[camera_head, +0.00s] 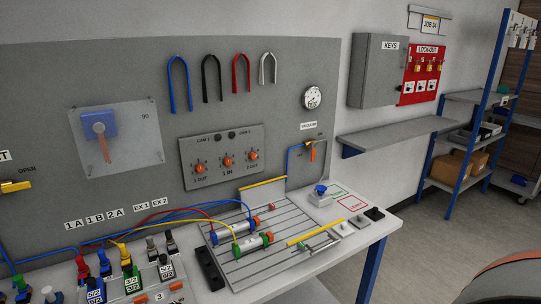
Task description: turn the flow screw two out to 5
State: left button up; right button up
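The grey flow screw plate (219,146) is on the upright grey panel, left of the picture's middle. It carries three orange screws in a row. The screw above the "2 OUT" label (253,155) is the rightmost. The middle screw (227,161) is above a label that seems to read "1 IN", and the left screw (199,168) is above "1 OUT". The scale marks around the screws are too small to read, so I cannot tell the setting. Neither of my grippers is in view, and nothing touches the plate.
Below the plate, a slotted bench (262,260) holds two cylinders with red, blue and yellow hoses. Valves (125,265) stand at the lower left. A gauge (312,97) and an orange-handled valve (312,148) are right of the plate. The space before the plate is clear.

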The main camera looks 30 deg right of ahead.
aim_at(252, 156)
jog(key=l, duration=0.75)
jog(key=k+l, duration=0.15)
jog(key=l, duration=1.35)
jog(key=k+l+u, duration=0.1)
jog(key=l, duration=0.65)
